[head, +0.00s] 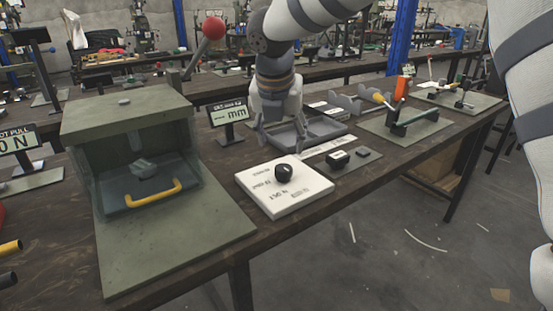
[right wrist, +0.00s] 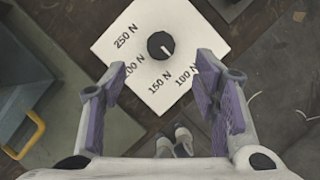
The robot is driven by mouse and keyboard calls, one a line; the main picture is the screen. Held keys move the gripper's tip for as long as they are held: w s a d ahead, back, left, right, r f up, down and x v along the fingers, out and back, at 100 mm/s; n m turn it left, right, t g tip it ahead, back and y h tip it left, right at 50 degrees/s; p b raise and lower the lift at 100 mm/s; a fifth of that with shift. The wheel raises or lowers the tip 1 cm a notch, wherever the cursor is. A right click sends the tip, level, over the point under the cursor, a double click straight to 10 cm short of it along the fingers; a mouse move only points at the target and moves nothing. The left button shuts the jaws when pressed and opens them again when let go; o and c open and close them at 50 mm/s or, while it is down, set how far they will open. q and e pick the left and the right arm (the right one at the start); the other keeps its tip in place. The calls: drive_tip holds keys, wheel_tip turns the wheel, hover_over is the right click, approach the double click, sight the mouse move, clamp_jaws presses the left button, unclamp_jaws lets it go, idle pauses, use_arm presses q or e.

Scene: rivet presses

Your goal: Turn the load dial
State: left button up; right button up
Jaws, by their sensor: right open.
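The load dial is a black round knob (head: 284,172) on a white square plate (head: 264,201). In the right wrist view the knob (right wrist: 160,45) stands near the top centre, with labels 250 N, 200 N, 150 N and 100 N on the plate (right wrist: 196,35). Its short white mark points down and right, roughly toward 100 N. My right gripper (head: 280,142) points down, open and empty, above and behind the knob in the head view. In the wrist view its two purple-padded fingers (right wrist: 162,78) are spread below the knob, apart from it. My left gripper is not in view.
Left of the dial stands a green press box (head: 130,118) with a yellow handle (head: 154,195) and a red-ball lever (head: 213,28). An mm display (head: 229,113) and a grey tray (head: 325,128) are behind. A black block (head: 338,158) sits right of the plate.

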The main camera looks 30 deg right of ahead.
sight(284, 168)
drive_tip(key=x, duration=0.9)
drive_tip(key=shift+f+b, duration=0.35)
drive_tip(key=shift+f, duration=0.05)
drive_tip(key=shift+c, duration=0.6)
drive_tip(key=c, duration=1)
